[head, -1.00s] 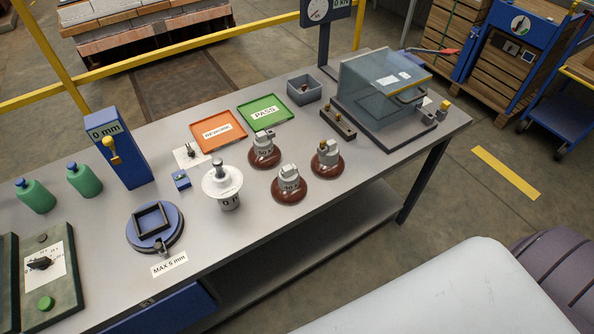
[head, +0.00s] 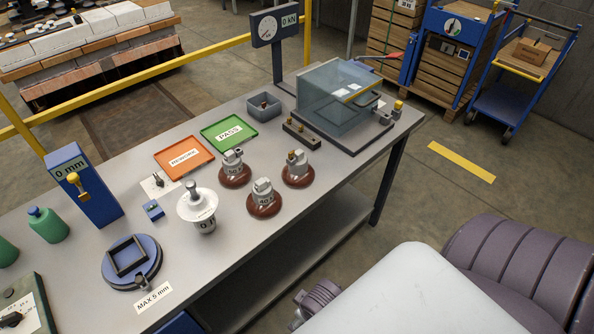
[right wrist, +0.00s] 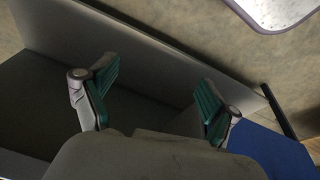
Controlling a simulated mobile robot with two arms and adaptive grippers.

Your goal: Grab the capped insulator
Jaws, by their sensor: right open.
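Three brown disc insulators with grey metal tops stand upright on the grey bench in the head view. One is at the back left (head: 235,176), one in front (head: 264,205), and one at the right (head: 298,176) with a small brass-coloured piece on top. A white disc insulator (head: 197,206) with a grey metal top stands to their left. I cannot tell for sure which is the capped one. My right gripper (right wrist: 158,90) is open and empty in the right wrist view, away from all the insulators. My left gripper is not in view.
The bench (head: 335,190) holds an orange tray (head: 184,157), a green tray (head: 229,132), a clear box (head: 340,95), a blue gauge post (head: 84,185) and a round blue fixture (head: 131,263). A grey bin (head: 264,106) stands behind.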

